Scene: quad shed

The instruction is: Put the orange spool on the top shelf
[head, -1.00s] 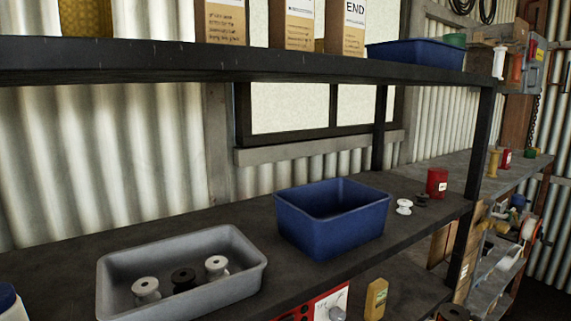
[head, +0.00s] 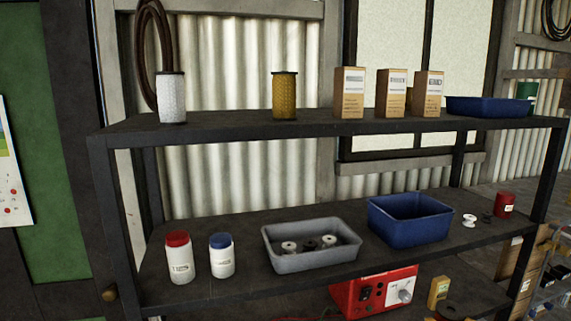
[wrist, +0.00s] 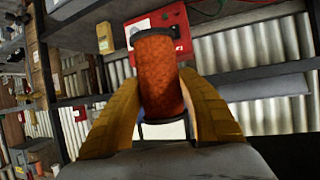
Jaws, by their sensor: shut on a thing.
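The orange spool (wrist: 158,80), with dark end rims, is held between the two yellow fingers of my gripper (wrist: 160,105) in the wrist view. My gripper is shut on it, and the spool is clear of any shelf. Neither the spool nor my gripper shows in the head view. The top shelf (head: 225,131) is a dark board across the head view. On it stand a white spool (head: 172,97), an amber spool (head: 285,96), three cardboard boxes (head: 349,93) and a shallow blue tray (head: 488,107).
Bare top-shelf board lies between the white and amber spools, and between the amber spool and boxes. The lower shelf holds two jars (head: 180,258), a grey tray (head: 289,262) with small reels, a blue bin (head: 408,220) and a red can (head: 504,204). A red device (head: 372,292) sits below.

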